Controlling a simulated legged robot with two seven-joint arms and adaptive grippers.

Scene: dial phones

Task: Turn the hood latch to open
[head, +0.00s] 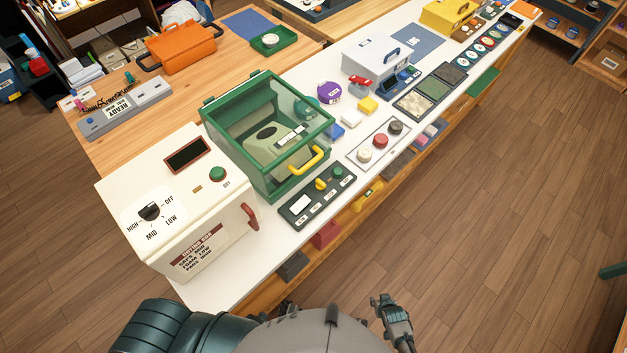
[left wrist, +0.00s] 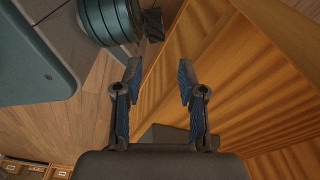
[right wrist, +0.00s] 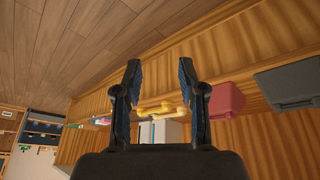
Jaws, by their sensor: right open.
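A green hood (head: 268,130) with a clear lid and a yellow handle (head: 304,162) stands on the white counter. Its lid looks closed. In front of it lies a dark panel (head: 342,192) with a white plate, a yellow knob (head: 321,184) and a green button. The knob may be the hood latch; its label is too small to read. My right gripper (head: 392,311) is open and empty, low in front of the counter and well apart from the panel. It also shows open in the right wrist view (right wrist: 158,75). My left gripper (left wrist: 158,75) is open and empty near wooden boards; the head view hides it.
A cream drying box (head: 190,207) with a dial and red handle stands left of the hood. A tray with round knobs (head: 379,143) lies to the right. Below the counter, a shelf holds a red bin (head: 326,234) and a grey bin (head: 292,265).

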